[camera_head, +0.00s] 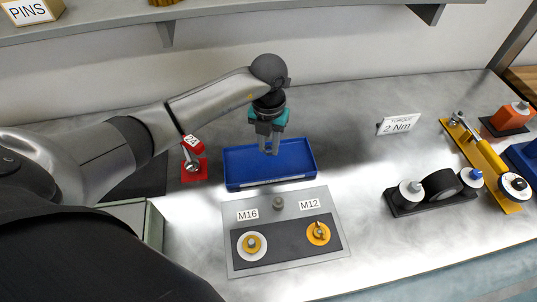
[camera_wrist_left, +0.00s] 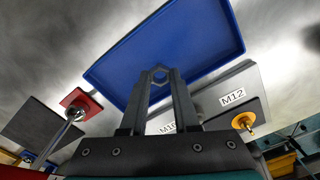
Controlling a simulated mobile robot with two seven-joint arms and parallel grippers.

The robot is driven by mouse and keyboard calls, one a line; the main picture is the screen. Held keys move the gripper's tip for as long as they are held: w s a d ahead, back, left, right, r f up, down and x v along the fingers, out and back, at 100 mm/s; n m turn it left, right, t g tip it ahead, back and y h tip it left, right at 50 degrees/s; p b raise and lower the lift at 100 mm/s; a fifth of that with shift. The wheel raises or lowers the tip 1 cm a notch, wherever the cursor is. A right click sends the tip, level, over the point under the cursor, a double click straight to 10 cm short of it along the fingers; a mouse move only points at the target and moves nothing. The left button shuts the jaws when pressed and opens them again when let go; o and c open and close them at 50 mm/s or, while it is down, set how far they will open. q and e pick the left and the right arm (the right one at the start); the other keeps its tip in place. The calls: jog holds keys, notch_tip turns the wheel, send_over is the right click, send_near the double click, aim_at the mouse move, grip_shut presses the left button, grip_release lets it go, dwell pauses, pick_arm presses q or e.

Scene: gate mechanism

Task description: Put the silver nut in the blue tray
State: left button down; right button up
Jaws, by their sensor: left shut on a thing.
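The blue tray (camera_head: 306,150) lies on the grey bench, and it fills the upper middle of the left wrist view (camera_wrist_left: 205,30). My left gripper (camera_head: 268,151) points down over the tray. In the left wrist view my left gripper (camera_wrist_left: 159,75) is shut on the silver nut (camera_wrist_left: 160,69), a small hexagonal ring between the fingertips with blue showing through its hole. The nut is too small to make out in the head view. The gap between the nut and the tray floor cannot be judged exactly. My right gripper is not in view.
A grey board (camera_head: 235,263) with M16 and M12 labels, washers and studs lies in front of the tray. A red stand (camera_head: 193,170) is at its left.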

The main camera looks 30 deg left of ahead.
aim_at(268, 163)
pick_arm(q)
jog(key=shift+f, duration=2.2)
jog(key=shift+b, duration=0.35)
jog(key=shift+f, duration=0.2)
jog(key=c, duration=0.7)
grip_release()
jog(key=shift+o, duration=0.2)
jog(key=shift+r, duration=0.2)
jog(key=shift+r, duration=0.4)
notch_tip(268, 163, up, 11)
jog(key=p, duration=0.1)
jog(key=shift+r, duration=0.15)
